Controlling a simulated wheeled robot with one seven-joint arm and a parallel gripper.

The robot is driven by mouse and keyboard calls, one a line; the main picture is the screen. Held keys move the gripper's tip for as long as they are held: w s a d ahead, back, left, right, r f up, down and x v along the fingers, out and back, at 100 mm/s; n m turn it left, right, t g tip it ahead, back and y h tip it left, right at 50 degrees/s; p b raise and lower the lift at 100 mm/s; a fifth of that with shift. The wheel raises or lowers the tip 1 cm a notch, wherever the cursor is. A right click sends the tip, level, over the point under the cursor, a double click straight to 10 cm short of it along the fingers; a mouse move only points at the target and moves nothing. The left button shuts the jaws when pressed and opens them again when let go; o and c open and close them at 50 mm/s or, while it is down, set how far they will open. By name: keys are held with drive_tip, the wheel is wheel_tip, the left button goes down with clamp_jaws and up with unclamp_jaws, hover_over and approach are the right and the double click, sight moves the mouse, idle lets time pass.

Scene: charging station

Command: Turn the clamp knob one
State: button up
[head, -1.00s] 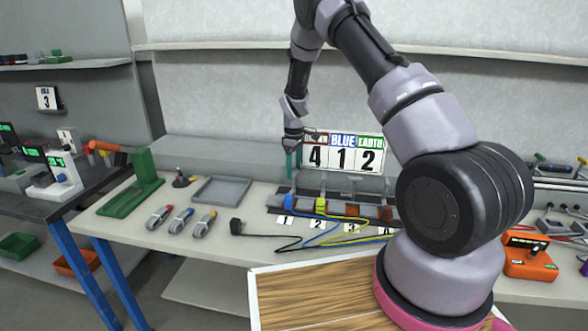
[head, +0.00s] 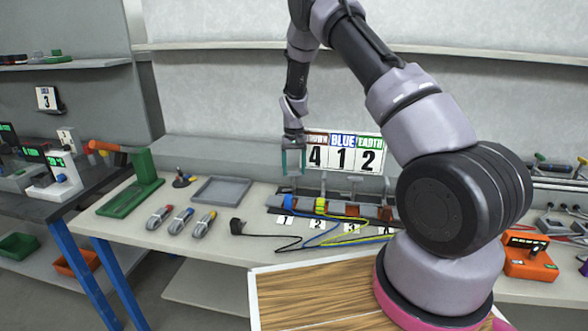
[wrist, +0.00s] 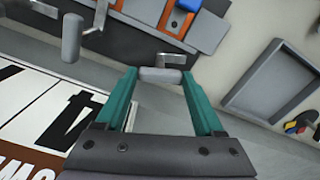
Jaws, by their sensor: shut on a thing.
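My gripper (head: 294,173) has teal fingers and stands over the clamp block at its left end, above the label 1 (head: 285,219). In the wrist view my gripper (wrist: 160,76) is shut on a grey bar-shaped knob, clamp knob one (wrist: 161,75), with a fingertip at each end of it. A bent metal rod shows beside the knob. In the head view the fingers mostly hide this knob. A blue cable end (head: 287,199) lies in the block below. Another grey clamp knob (wrist: 72,38) stands free at the left of the wrist view.
A sign reading 4 1 2 (head: 342,155) stands close behind the gripper. A grey tray (head: 221,191) lies left of the block, with a black plug (head: 237,226) in front. Yellow, blue and black cables cross the bench front.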

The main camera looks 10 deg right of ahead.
drive_tip(key=shift+m, duration=1.9)
drive_tip(key=o, duration=1.4)
drive_tip(key=shift+r, duration=0.15)
wheel_tip(320, 180, up, 11)
drive_tip(key=shift+f, duration=0.2)
